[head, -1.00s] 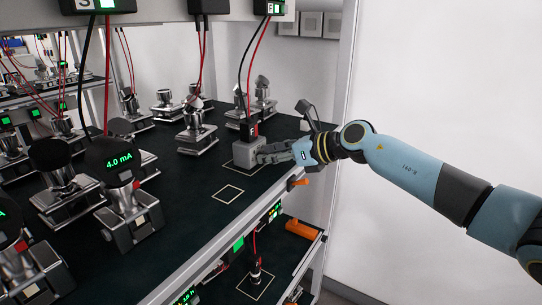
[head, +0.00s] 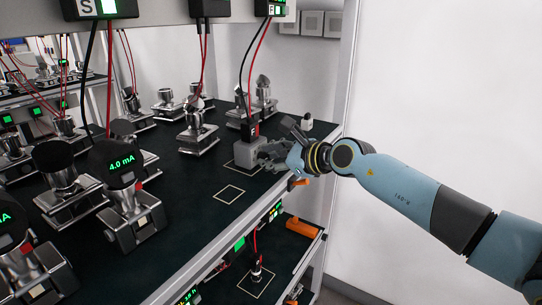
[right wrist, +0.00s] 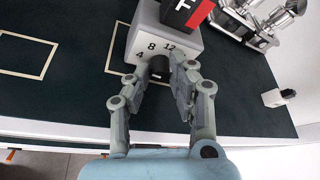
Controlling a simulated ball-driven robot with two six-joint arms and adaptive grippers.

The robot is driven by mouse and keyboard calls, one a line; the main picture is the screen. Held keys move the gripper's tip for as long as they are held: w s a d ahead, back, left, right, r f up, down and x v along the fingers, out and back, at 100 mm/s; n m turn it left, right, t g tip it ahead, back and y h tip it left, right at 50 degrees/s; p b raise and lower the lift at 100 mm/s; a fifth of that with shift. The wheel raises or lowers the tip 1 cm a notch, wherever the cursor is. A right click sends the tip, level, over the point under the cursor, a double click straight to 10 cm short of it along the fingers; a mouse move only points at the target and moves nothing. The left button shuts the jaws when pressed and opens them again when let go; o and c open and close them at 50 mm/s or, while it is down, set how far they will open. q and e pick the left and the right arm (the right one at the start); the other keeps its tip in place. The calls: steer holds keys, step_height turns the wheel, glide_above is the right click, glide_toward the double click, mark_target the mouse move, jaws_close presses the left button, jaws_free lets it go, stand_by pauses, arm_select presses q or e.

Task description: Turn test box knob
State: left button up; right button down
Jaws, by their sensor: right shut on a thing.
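The grey test box (head: 247,153) stands on the dark green shelf, with a black and red plug marked F (head: 249,132) on its top. In the right wrist view the test box (right wrist: 146,24) shows the numbers 4, 8 and 12 around a dark knob (right wrist: 158,66) on its front. My right gripper (head: 267,156) is at this front face, its fingers shut on the knob; the right wrist view shows the fingertips (right wrist: 158,76) on either side of it. The fingers partly hide the knob, so I cannot read its setting. My left gripper is not in view.
Several metal transmitters stand to the left, one reading 4.0 mA (head: 121,163). An empty marked square (head: 229,194) lies in front of the box. A small white item with a black end (head: 307,122) stands behind my wrist. Red and black leads hang to the plug.

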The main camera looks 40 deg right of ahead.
steer(key=shift+n+h, duration=0.3)
steer(key=shift+n, duration=0.1)
steer(key=shift+t, duration=0.3)
steer(key=c, duration=1.2)
jaws_free()
steer(key=shift+o, duration=0.2)
steer(key=shift+f, duration=0.1)
